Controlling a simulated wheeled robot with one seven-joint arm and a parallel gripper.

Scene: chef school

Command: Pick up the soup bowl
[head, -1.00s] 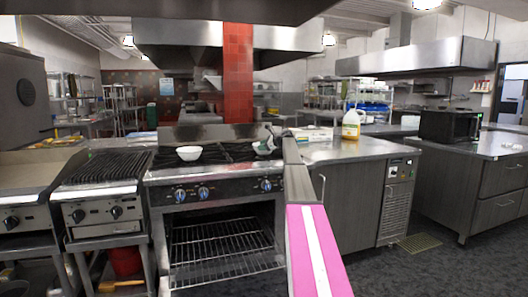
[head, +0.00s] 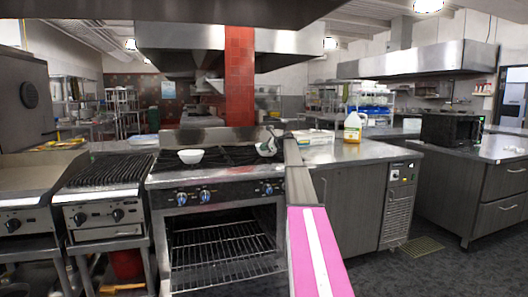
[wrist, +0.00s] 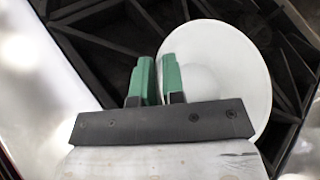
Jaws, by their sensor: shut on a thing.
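The soup bowl, round and white, fills the upper right of the middle in the wrist view (wrist: 232,62). It also shows small at the right end of the stove top in the head view (head: 267,150). My gripper (wrist: 158,75) has green fingers, one inside the bowl and one outside it, shut on its left rim. In the head view my gripper (head: 272,141) is small and partly merges with the bowl. I cannot tell whether the bowl touches the burner grates.
A second white bowl (head: 190,156) sits on the left of the stove top (head: 218,177). A ribbed grill (head: 103,167) stands left of the stove. A steel counter (head: 350,152) with a yellow-labelled jug (head: 353,128) is to the right. A range hood (head: 195,36) hangs above.

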